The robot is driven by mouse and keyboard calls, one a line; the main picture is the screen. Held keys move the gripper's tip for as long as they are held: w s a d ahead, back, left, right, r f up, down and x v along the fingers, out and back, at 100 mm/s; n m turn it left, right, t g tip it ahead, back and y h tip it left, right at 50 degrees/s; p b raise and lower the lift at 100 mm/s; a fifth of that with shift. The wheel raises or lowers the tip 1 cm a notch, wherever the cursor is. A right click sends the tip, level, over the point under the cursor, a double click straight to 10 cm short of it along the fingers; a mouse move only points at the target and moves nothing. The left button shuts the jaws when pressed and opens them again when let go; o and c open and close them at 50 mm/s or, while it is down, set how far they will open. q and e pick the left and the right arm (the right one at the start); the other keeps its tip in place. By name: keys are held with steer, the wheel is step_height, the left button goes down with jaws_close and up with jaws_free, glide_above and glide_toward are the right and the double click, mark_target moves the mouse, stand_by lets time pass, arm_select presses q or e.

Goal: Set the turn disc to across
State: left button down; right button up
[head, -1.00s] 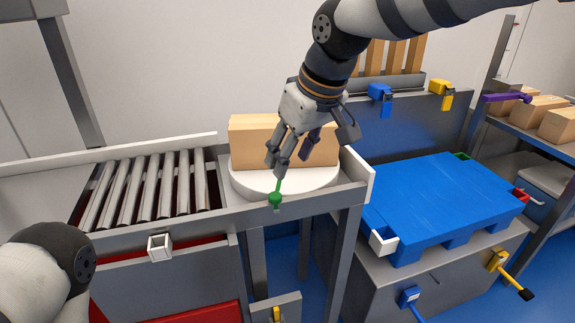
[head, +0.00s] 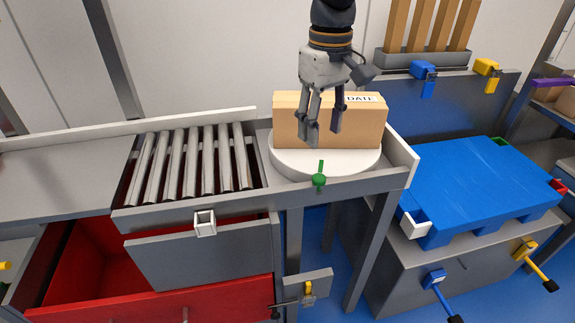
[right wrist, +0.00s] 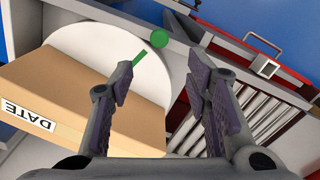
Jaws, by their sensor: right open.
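The turn disc is a round white plate (head: 290,161) at the right end of the roller conveyor. A cardboard box (head: 360,128) marked DATE stands on it. My left gripper is not in view.
Metal rollers (head: 195,165) lie left of the disc. A white stop plate (head: 401,158) stands at its right. A blue pallet (head: 480,185) sits further right on a grey cabinet. Below the rollers is an open red drawer (head: 95,265). Blue floor shows between.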

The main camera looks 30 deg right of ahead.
mark_target(319, 177)
step_height(319, 177, down, 11)
steer(key=shift+s+f+b, duration=0.1)
steer(key=shift+s+b, duration=0.05)
steer(key=shift+b, duration=0.2)
jaws_close()
